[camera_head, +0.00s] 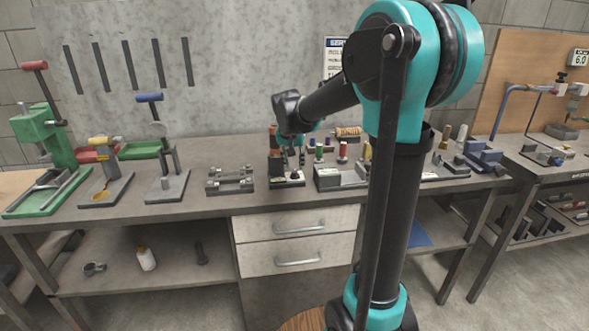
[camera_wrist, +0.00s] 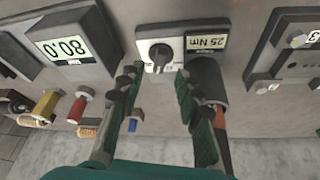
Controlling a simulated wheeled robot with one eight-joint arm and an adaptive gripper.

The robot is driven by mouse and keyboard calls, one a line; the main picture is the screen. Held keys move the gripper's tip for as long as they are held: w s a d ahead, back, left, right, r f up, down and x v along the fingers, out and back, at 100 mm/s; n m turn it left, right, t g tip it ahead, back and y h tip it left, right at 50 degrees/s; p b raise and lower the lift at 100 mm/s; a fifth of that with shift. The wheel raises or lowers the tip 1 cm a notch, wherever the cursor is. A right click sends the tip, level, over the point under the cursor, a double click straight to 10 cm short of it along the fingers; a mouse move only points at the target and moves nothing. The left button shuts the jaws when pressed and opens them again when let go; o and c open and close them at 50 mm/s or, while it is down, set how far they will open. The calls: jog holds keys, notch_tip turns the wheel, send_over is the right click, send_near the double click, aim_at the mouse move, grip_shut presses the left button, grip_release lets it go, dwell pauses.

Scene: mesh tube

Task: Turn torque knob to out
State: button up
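The torque knob (camera_wrist: 161,57) is a dark round dial on a white plate (camera_wrist: 149,38). It shows in the wrist view, ahead of and between my fingertips. A label reading "25 Nm" upside down (camera_wrist: 207,42) sits beside it. My gripper (camera_wrist: 157,78) is open, with one green-padded finger on each side of the knob. No clear contact with the knob shows. In the head view my gripper (camera_head: 292,158) points down over a small dark device with a white plate (camera_head: 290,181) on the bench. The knob is too small to make out there.
A dark cylinder (camera_wrist: 209,82) stands close by my right finger in the wrist view. A box with an upside-down digital display (camera_wrist: 66,48) is left of the knob. In the head view, green, red and yellow spools (camera_head: 342,152) stand right of my gripper; grey fixtures (camera_head: 230,181) stand left.

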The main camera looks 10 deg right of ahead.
aim_at(295, 171)
jog(key=shift+x, duration=1.85)
jog(key=shift+c, duration=0.3)
grip_shut()
